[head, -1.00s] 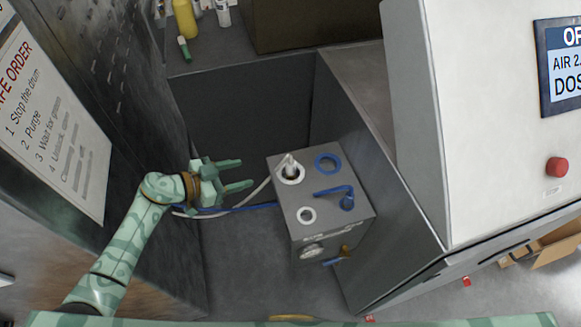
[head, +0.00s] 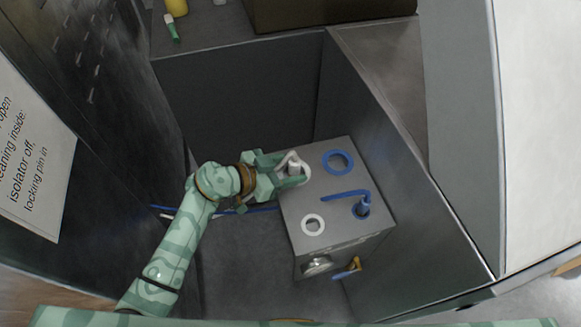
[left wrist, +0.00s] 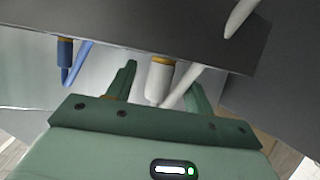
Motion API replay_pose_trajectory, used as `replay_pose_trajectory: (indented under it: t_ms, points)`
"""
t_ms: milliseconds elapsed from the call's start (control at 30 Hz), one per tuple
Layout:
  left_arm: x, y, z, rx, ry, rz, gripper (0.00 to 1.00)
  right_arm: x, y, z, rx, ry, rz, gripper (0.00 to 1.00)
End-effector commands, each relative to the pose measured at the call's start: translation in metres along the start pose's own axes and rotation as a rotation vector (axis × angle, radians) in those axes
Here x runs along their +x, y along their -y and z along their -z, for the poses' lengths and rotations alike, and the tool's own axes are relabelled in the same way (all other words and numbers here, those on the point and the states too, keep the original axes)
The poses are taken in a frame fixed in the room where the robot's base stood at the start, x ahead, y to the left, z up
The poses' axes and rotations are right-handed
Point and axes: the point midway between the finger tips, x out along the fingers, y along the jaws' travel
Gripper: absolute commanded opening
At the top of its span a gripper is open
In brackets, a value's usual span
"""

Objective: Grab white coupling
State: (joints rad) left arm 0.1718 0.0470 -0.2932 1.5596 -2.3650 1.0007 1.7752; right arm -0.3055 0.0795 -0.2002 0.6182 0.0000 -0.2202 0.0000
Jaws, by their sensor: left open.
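The white coupling (head: 293,165) stands at the back left of the grey box's top, with a white hose bending from it. My left gripper (head: 292,170) is at the coupling, its green fingers open on either side of it. In the left wrist view the white coupling (left wrist: 160,80) lies between the open fingers (left wrist: 158,88), nearer the left one, with the white hose running beside it. I cannot tell whether a finger touches it. My right gripper is not in view.
The grey box (head: 335,225) also carries a blue ring (head: 338,161), a white ring (head: 312,224) and a blue coupling (head: 362,207) with its hose. Grey panels (head: 375,160) stand close behind and right.

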Motion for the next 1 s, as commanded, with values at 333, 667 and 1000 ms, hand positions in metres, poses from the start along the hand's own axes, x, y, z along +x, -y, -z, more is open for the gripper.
replay_pose_trajectory:
  t_ms: [333,667,1000]
  points:
    - [0.012,-0.008,-0.001,-0.001,0.002,0.003,0.52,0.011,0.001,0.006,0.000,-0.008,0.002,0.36]
    - [0.012,-0.007,-0.002,-0.001,0.001,0.003,0.01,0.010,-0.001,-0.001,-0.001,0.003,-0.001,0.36]
    - [0.000,-0.007,0.026,0.003,-0.002,0.004,0.01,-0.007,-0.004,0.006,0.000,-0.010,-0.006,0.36]
